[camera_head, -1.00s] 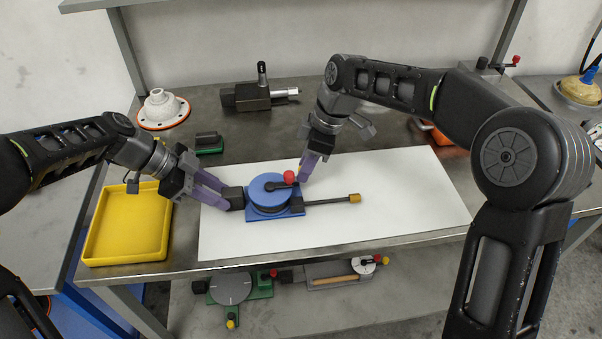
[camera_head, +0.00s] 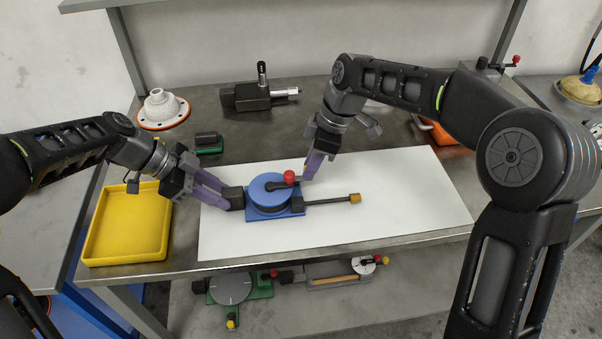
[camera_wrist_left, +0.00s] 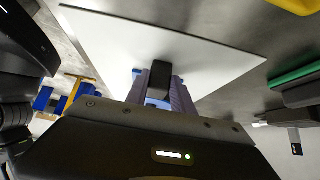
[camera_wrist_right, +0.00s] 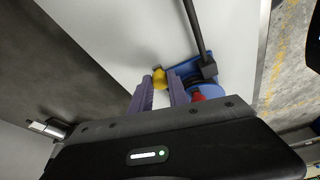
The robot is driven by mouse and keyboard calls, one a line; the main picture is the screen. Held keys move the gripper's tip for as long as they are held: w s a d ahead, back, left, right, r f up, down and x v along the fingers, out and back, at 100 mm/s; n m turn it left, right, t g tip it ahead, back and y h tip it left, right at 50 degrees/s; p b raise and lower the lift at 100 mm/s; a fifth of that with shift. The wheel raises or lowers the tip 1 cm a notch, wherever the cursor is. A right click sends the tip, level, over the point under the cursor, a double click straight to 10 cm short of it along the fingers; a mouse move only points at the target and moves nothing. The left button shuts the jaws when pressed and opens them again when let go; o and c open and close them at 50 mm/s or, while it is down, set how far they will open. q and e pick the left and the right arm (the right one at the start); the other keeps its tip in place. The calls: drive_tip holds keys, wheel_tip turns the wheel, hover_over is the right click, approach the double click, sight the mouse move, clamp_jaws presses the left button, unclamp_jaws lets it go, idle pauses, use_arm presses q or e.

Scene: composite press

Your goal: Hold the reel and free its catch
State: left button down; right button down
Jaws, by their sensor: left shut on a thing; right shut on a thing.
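The reel is a blue round drum (camera_head: 268,189) on a blue base, lying on the white mat (camera_head: 410,200). It has a red knob (camera_head: 289,176) on a dark crank and a rod with a brownish-yellow tip (camera_head: 355,198) to the right. My left gripper (camera_head: 229,200) is shut on the black block (camera_head: 237,196) at the reel's left end; the block shows between its fingers in the left wrist view (camera_wrist_left: 160,78). My right gripper (camera_head: 307,178) is behind the red knob, shut on a yellow knob (camera_wrist_right: 159,78) beside the blue base. The head view hides that grip.
A yellow tray (camera_head: 130,225) stands left of the mat. A white flanged part (camera_head: 163,108), a small green-based block (camera_head: 208,143) and a dark fixture (camera_head: 255,96) stand behind. More devices (camera_head: 232,287) lie on the shelf below. The mat's right part is clear.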

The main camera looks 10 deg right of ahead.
drive_tip(key=shift+d, duration=0.6)
idle(0.4)
drive_tip(key=c, duration=1.2)
unclamp_jaws()
drive_tip(key=shift+a, duration=0.1)
drive_tip(key=v, duration=1.2)
